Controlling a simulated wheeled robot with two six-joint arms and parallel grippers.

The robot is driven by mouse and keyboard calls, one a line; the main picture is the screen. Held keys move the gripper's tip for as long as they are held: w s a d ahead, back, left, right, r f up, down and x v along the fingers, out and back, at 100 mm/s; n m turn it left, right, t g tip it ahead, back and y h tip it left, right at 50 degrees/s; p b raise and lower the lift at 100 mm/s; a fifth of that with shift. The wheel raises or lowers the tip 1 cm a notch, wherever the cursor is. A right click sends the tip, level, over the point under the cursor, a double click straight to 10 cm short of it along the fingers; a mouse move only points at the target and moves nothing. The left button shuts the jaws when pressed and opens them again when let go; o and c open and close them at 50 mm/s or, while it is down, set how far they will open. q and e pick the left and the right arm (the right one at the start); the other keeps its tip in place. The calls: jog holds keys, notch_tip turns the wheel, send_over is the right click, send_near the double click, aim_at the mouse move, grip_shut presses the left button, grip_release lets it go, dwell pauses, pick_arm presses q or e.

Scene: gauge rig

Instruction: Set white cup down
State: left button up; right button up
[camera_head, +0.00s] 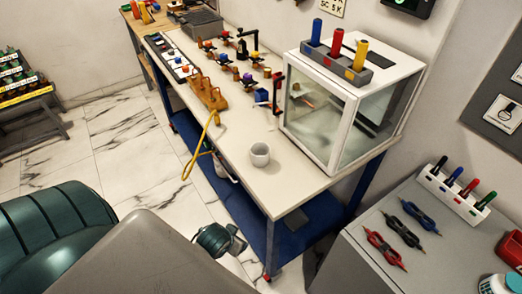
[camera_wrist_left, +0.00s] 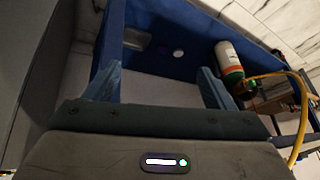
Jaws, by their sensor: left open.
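The white cup (camera_head: 260,155) stands upright on the pale top of the workbench (camera_head: 232,135), close to its front edge, in the head view. My left gripper (camera_head: 233,243) is low beside the bench, below and to the left of the cup, and apart from it. In the left wrist view my left gripper (camera_wrist_left: 158,84) has its two blue fingers spread wide with nothing between them. The cup cannot be made out in that view. My right gripper is in neither view.
A glass-sided box (camera_head: 345,105) stands right of the cup. A wooden rack (camera_head: 207,92) and a yellow hose (camera_head: 203,143) are left of it. A white bottle (camera_wrist_left: 228,60) stands near the blue lower shelf (camera_wrist_left: 175,38). The bench top around the cup is clear.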

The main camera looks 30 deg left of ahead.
pick_arm(q)
notch_tip(320, 180, up, 10)
jog(key=w+t+p, duration=0.2)
jog(key=w, duration=0.1)
jog(key=n+t, duration=0.2)
jog(key=t, duration=0.4)
send_near(260, 152)
notch_tip(260, 152, up, 3)
jog(key=s+d, duration=0.2)
jog(key=s, duration=0.1)
jog(key=x, duration=0.1)
jog(key=p+x, duration=0.1)
jog(key=x, duration=0.3)
jog(key=shift+w+a+r+p, duration=0.25)
jog(key=shift+w+r+p, duration=0.05)
jog(key=shift+p, duration=0.05)
jog(key=shift+p+x, duration=0.6)
jog(key=shift+x, duration=0.25)
jog(key=p+x, duration=0.1)
jog(key=x, duration=0.2)
jog(key=shift+f, duration=0.15)
jog(key=shift+w+f, duration=0.25)
jog(key=shift+w, duration=0.1)
jog(key=shift+s, duration=0.1)
